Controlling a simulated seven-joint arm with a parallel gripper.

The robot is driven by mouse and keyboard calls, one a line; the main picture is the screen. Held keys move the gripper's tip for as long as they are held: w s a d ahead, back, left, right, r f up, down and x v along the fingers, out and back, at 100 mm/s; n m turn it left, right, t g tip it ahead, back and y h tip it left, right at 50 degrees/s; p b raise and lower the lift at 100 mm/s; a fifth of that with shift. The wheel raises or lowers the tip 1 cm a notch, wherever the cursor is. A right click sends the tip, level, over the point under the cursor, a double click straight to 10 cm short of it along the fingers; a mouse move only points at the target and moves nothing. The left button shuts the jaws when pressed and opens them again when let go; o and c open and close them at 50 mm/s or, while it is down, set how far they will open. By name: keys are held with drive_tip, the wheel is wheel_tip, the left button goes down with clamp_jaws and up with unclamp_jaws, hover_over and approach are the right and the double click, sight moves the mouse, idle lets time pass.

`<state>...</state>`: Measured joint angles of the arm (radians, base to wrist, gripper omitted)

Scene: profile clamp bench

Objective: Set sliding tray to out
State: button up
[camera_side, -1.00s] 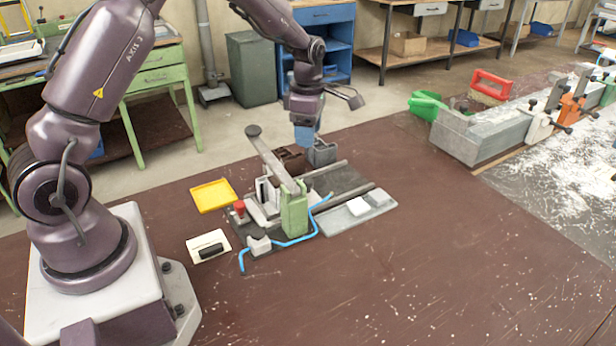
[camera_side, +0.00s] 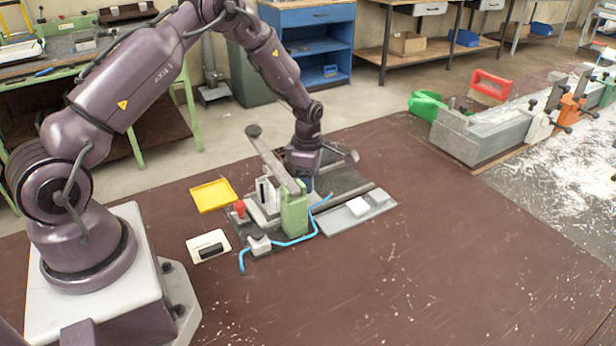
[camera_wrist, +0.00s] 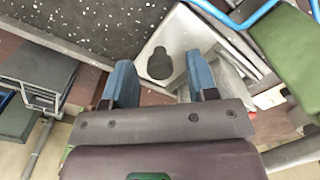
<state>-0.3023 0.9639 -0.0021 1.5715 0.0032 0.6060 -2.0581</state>
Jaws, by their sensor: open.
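In the side view my gripper (camera_side: 310,184) is low over the clamp fixture, its fingers partly hidden behind the green block (camera_side: 294,213) and the long grey lever (camera_side: 272,160). In the wrist view my gripper (camera_wrist: 162,82) has its two blue fingers apart. A dark, rounded keyhole-shaped piece (camera_wrist: 160,64) on a pale grey metal plate (camera_wrist: 187,38) shows between and just beyond the fingertips, with nothing visibly gripped. I cannot tell whether the fingers touch the plate. No part is clearly identifiable as the sliding tray; this plate may belong to it.
A blue hose (camera_side: 290,242) curves around the fixture's front. A flat grey plate (camera_side: 335,221) with white blocks lies at its right. A red knob (camera_side: 239,207), a yellow tray (camera_side: 213,195) and a white card with a black handle (camera_side: 208,246) are at its left. The front tabletop is clear.

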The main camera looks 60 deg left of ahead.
clamp_jaws()
drive_tip(key=w, duration=1.1)
drive_tip(key=shift+w+a+f, duration=0.1)
drive_tip(key=shift+w+a, duration=0.2)
drive_tip(key=shift+w, duration=0.05)
drive_tip(key=shift+w+d, duration=0.1)
drive_tip(key=shift+w, duration=0.75)
unclamp_jaws()
drive_tip(key=shift+d, duration=0.15)
drive_tip(key=shift+r, duration=0.2)
wheel_tip(320, 180, up, 13)
